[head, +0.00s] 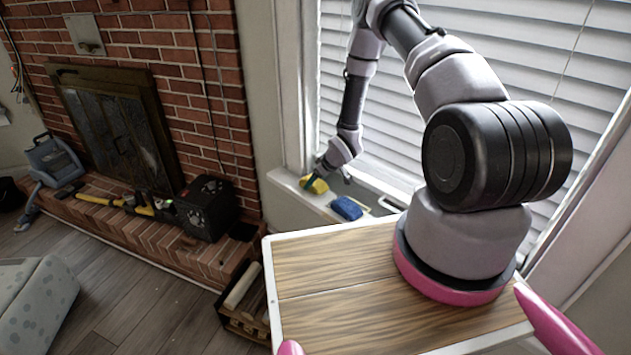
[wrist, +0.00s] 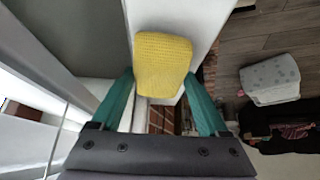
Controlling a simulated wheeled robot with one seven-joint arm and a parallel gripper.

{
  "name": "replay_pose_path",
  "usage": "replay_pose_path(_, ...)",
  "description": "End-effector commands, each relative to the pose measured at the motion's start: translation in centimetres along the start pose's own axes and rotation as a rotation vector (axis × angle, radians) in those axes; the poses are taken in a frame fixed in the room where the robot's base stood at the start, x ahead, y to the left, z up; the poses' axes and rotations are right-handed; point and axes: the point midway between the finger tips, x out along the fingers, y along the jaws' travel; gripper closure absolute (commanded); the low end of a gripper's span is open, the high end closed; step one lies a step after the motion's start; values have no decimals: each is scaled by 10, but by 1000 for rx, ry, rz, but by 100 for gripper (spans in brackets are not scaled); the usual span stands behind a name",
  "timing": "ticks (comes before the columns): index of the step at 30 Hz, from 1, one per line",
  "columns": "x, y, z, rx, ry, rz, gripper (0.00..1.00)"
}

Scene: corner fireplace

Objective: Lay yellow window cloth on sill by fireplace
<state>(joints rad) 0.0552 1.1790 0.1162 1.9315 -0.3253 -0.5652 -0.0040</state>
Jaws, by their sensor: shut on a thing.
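The yellow window cloth (head: 317,186) is at the left end of the white window sill (head: 286,179), on the side toward the brick fireplace (head: 118,125). My gripper (head: 313,181) is shut on the cloth, with a teal finger showing beside it. In the wrist view the cloth (wrist: 163,62) is a textured yellow pad between the teal fingertips of my gripper (wrist: 160,76). The sill (wrist: 207,18) shows behind it as a white strip. I cannot tell whether the cloth touches the sill.
A blue sponge-like item (head: 347,208) lies on the sill right of the cloth. White blinds (head: 385,110) hang close behind my arm. A black toolbox (head: 206,207) and yellow-handled tools (head: 100,201) lie on the brick hearth. A spotted ottoman (head: 38,305) stands on the floor.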

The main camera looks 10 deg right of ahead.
Motion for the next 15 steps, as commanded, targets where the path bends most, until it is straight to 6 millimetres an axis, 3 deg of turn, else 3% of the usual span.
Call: replay_pose_path(15,7,0,4,0,0,0,83)
